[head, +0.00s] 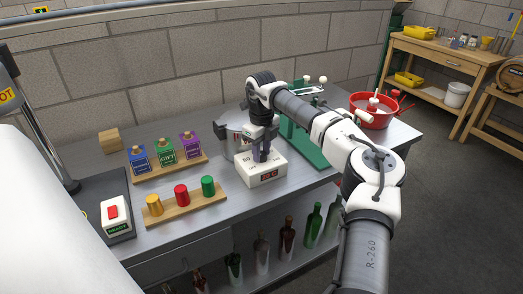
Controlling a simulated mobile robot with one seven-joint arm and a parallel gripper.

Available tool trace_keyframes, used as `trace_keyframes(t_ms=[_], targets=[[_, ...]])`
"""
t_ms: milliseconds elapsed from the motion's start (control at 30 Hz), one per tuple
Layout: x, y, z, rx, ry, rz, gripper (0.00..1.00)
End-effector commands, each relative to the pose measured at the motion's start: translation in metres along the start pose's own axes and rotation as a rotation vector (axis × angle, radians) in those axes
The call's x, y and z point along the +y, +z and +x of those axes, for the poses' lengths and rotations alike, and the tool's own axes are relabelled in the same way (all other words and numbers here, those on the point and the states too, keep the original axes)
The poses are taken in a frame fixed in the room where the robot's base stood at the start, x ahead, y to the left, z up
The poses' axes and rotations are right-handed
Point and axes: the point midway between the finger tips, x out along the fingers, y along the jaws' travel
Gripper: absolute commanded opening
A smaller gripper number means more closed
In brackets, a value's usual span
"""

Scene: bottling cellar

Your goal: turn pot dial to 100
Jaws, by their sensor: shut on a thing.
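A white control box (262,178) stands on the metal bench, with a small red-lit display (270,177) on its front. The digits are too small to read surely. Marks show on its top face. My gripper (261,157) points straight down onto the top of the box and is shut on the pot dial there. The fingers hide nearly all of the dial, so its pointer cannot be seen. A metal pot (236,137) stands just behind the box, partly hidden by my gripper.
Left of the box, a wooden strip holds yellow, red and green caps (181,196); behind it a rack holds blue, green and purple boxes (166,151). A green stand (306,147) and a red basin (371,117) are to the right. A white switch box (115,214) is far left.

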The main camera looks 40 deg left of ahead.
Motion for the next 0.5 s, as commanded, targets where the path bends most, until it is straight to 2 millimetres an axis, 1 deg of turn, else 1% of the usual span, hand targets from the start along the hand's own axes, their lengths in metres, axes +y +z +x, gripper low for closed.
trace_keyframes(t_ms=[267, 500], targets=[[-0.0002, 0.0004, -0.0009, 0.000, -0.001, 0.119, 0.09], [-0.0003, 0.0004, -0.0014, 0.000, -0.002, 0.322, 0.09]])
